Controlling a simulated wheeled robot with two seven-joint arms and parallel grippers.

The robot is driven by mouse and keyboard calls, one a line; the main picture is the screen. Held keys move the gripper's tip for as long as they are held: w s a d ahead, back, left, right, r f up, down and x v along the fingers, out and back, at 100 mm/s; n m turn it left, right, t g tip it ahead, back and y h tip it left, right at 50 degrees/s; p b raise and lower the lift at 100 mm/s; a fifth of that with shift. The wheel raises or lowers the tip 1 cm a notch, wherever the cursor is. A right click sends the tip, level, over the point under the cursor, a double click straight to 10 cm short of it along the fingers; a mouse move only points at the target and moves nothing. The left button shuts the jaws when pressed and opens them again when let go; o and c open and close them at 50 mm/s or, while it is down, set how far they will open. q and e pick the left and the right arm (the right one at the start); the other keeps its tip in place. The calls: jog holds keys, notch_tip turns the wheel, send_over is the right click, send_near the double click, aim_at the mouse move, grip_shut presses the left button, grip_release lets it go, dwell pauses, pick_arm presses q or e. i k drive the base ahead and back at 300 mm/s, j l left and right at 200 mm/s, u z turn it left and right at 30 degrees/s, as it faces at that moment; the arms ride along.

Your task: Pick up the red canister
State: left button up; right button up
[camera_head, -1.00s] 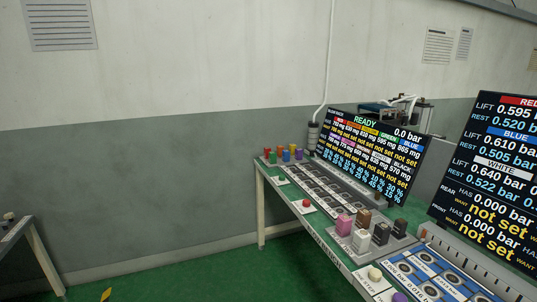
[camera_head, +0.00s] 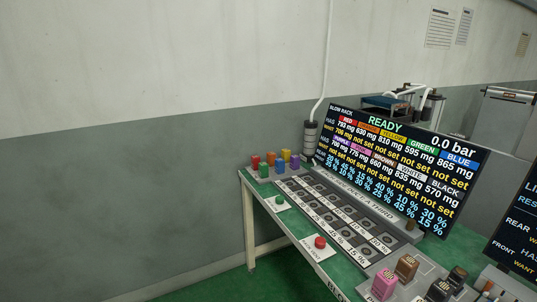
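The small red canister (camera_head: 255,161) stands upright at the far left end of the green bench (camera_head: 262,207). It is the leftmost in the back row of a group of coloured canisters. An orange canister (camera_head: 271,158) is to its right, and a green canister (camera_head: 264,171) stands in front of it. The green one hides part of its lower right side. Neither of my grippers shows in this view, so nothing is seen touching the canister.
Yellow (camera_head: 286,155), blue (camera_head: 279,168) and purple (camera_head: 295,161) canisters crowd nearby. A slotted rack (camera_head: 340,217) and a display (camera_head: 400,165) run along the bench. A red button (camera_head: 320,242) and pink canister (camera_head: 384,283) are nearer. Green floor is open left of the bench.

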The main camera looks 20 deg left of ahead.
aim_at(255, 159)
jog(key=i+j+z, duration=0.25)
jog(key=i+j, duration=0.25)
jog(key=j, duration=0.2)
jog(key=i+j+z, duration=0.15)
jog(key=j, duration=0.25)
jog(key=i+j+z, duration=0.1)
jog(key=i+j, duration=0.25)
jog(key=i+j+z, duration=0.15)
jog(key=j, duration=0.3)
